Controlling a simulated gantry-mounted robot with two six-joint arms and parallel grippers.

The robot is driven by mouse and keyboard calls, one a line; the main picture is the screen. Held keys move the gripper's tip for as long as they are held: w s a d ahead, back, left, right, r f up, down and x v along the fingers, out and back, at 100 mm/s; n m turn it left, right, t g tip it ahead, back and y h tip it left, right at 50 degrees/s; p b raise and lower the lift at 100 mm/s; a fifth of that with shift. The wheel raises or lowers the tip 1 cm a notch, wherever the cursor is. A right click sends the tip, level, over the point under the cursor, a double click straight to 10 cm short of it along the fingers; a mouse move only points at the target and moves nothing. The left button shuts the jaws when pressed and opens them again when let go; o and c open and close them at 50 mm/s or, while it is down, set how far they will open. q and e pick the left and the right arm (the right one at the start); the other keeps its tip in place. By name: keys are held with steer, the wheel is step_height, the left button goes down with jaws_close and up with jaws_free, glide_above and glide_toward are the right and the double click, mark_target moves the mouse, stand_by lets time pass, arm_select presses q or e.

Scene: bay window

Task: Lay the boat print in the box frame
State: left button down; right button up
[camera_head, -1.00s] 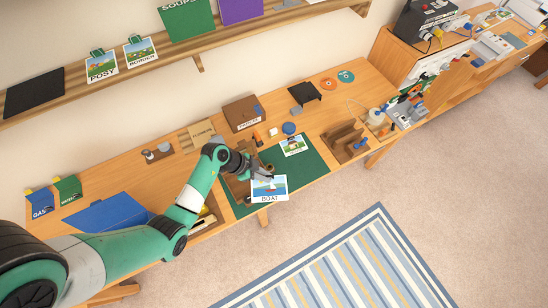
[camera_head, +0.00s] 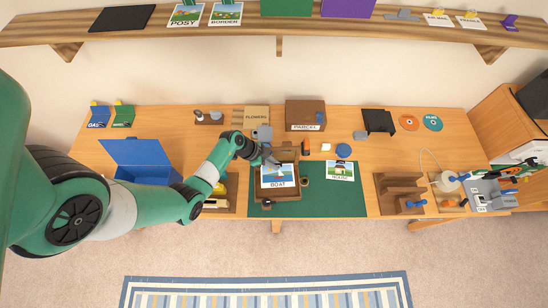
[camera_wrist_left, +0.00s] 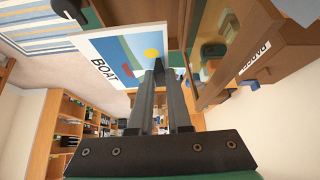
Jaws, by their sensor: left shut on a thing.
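My left gripper (camera_head: 271,162) is shut on the top edge of the boat print (camera_head: 279,181), a white card with a boat picture and the word BOAT. The print is over the brown box frame (camera_head: 287,196) on the green mat and hides its middle. In the left wrist view the print (camera_wrist_left: 108,57) is between the fingertips (camera_wrist_left: 171,68), tilted. I cannot tell how high above the frame the print is. My right gripper is out of view.
The house print (camera_head: 340,171) lies on the green mat (camera_head: 335,203) to the right. The parcel box (camera_head: 303,113) stands behind. A blue open box (camera_head: 140,155) is to the left, and a wooden rack (camera_head: 400,190) to the right. The mat's front right is clear.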

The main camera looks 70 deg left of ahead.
arm_select(q)
step_height(320, 180, down, 13)
steer(key=b, duration=0.8)
steer(key=shift+r+b, duration=0.15)
steer(key=shift+b, duration=0.15)
steer(key=shift+p, duration=0.55)
stand_by(1.1)
steer(key=shift+f, duration=0.6)
stand_by(2.1)
steer(key=c, duration=0.8)
jaws_free()
steer(key=p+v, duration=0.3)
steer(key=shift+p+v, duration=2)
steer(key=shift+p, duration=0.2)
